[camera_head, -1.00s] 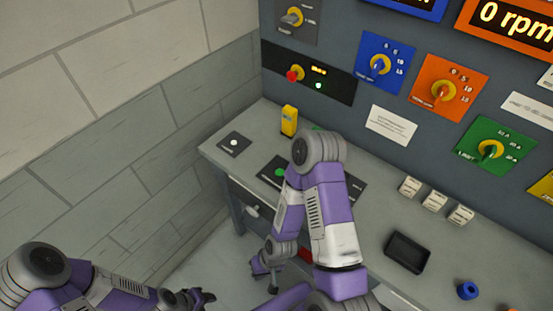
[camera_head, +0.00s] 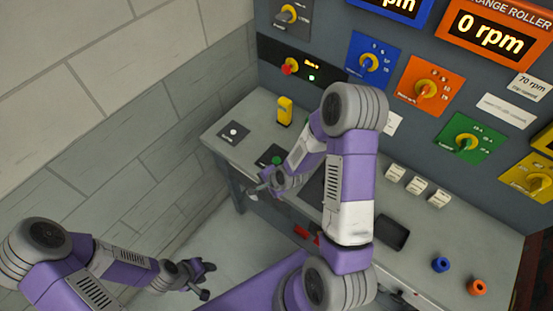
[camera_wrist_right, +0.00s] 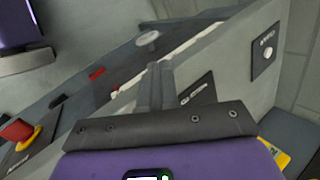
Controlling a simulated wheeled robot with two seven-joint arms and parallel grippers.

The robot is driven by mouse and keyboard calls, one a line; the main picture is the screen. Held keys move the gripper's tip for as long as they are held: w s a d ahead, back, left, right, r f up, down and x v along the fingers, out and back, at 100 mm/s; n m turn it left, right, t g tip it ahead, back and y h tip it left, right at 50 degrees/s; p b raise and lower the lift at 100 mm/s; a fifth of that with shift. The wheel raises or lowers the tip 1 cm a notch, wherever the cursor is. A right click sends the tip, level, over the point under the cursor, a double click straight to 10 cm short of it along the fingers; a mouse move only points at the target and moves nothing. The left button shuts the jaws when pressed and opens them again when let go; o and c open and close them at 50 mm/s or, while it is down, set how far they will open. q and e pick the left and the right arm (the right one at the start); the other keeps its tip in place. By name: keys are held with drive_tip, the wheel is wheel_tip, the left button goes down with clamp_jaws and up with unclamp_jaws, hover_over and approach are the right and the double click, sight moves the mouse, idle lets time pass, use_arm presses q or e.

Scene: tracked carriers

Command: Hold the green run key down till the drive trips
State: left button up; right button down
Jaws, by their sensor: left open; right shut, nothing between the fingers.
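The green run key (camera_head: 277,160) sits on a dark plate on the left part of the desk top. My right gripper (camera_head: 256,190) is shut and empty, just in front of and below that plate in the head view, by the desk's front edge. In the right wrist view its closed fingers (camera_wrist_right: 154,85) point towards the desk front, and a dark labelled plate (camera_wrist_right: 198,92) shows beside them; the green key cannot be made out there. My left gripper (camera_head: 205,275) is open and empty, low at the left, away from the desk. An orange display (camera_head: 488,36) reads 0 rpm.
A plate with a white button (camera_head: 233,132) and a yellow block (camera_head: 285,110) stand near the key. A red knob (camera_head: 290,66) and a lit green lamp (camera_head: 311,77) are on the panel. A black tray (camera_head: 392,232) and blue ring (camera_head: 440,265) lie farther right.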

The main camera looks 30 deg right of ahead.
drive_tip(key=w+d+r+m+t+h, duration=0.2)
drive_tip(key=w+d+r+m, duration=0.4)
drive_tip(key=d+r+m, duration=0.3)
drive_tip(key=shift+w+d+r+m+t, duration=0.35)
drive_tip(key=shift+r+m+t, duration=0.25)
drive_tip(key=shift+r+t, duration=0.3)
drive_tip(key=shift+a+f, duration=0.1)
drive_tip(key=b, duration=0.6)
hover_over(274, 157)
drive_tip(key=s, duration=0.3)
drive_tip(key=f, duration=0.7)
drive_tip(key=shift+w+f, duration=0.2)
drive_tip(key=shift+f, duration=0.2)
drive_tip(key=shift+f+b, duration=0.4)
drive_tip(key=shift+b, duration=0.1)
drive_tip(key=shift+f+b, duration=0.4)
drive_tip(key=shift+b, duration=0.05)
drive_tip(key=shift+f+b, duration=0.5)
drive_tip(key=shift+f, duration=0.05)
idle(2.4)
